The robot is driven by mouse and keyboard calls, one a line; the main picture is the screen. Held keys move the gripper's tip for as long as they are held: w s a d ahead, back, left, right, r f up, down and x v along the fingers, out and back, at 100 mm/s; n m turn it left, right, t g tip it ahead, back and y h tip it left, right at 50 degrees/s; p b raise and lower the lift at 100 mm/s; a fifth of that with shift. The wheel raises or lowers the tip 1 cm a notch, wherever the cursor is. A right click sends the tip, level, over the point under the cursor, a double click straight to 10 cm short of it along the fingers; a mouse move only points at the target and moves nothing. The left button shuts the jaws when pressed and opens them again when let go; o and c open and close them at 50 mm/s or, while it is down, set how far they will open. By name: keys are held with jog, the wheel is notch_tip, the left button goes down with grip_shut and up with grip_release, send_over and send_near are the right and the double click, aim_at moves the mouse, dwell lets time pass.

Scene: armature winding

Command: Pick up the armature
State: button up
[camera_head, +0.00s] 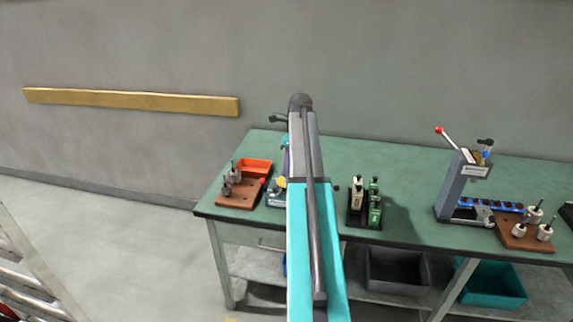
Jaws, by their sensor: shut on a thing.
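My arm rises through the middle of the view, and my gripper is hidden behind it, so I cannot see what it holds. Small armatures with upright shafts stand on two brown boards. The left board (236,201) bears a pale armature (235,175) and a darker part (226,190) near its left edge. The right board (527,241) bears three pale armatures, at its back (534,215), front left (519,230) and front right (545,234).
A green workbench (410,165) runs along the wall. An orange tray (255,166) stands behind the left board. A partly hidden machine is behind my arm. Green and cream units (374,211) stand right of it. A grey lever press (455,185) stands beside a blue bin strip (490,204).

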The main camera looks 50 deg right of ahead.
jog(key=s+a+r+b, duration=0.1)
jog(key=s+a+b, duration=0.1)
jog(key=s+a, duration=0.3)
jog(key=s, duration=0.4)
jog(key=shift+s, duration=0.15)
dwell(0.7)
jog(key=w+a+f+n, duration=0.1)
jog(key=w+a+n, duration=0.3)
jog(key=a, duration=0.3)
jog(key=w+a+f+n+g, duration=0.1)
jog(key=w+a+n, duration=0.2)
jog(key=w+a, duration=0.35)
jog(key=w+a+f+n, duration=0.1)
jog(key=w+a+n, duration=0.25)
jog(key=a, duration=0.55)
jog(key=w+a+f+n+g, duration=0.1)
jog(key=a+n, duration=0.4)
jog(key=a, duration=0.7)
jog(key=w+a+f+n, duration=0.1)
jog(key=a+n, duration=0.5)
jog(key=a, duration=0.6)
jog(key=shift+a+f+g+y, duration=0.35)
jog(key=shift+f+g+y, duration=0.05)
jog(key=shift+f, duration=0.05)
jog(key=shift+w+d, duration=0.1)
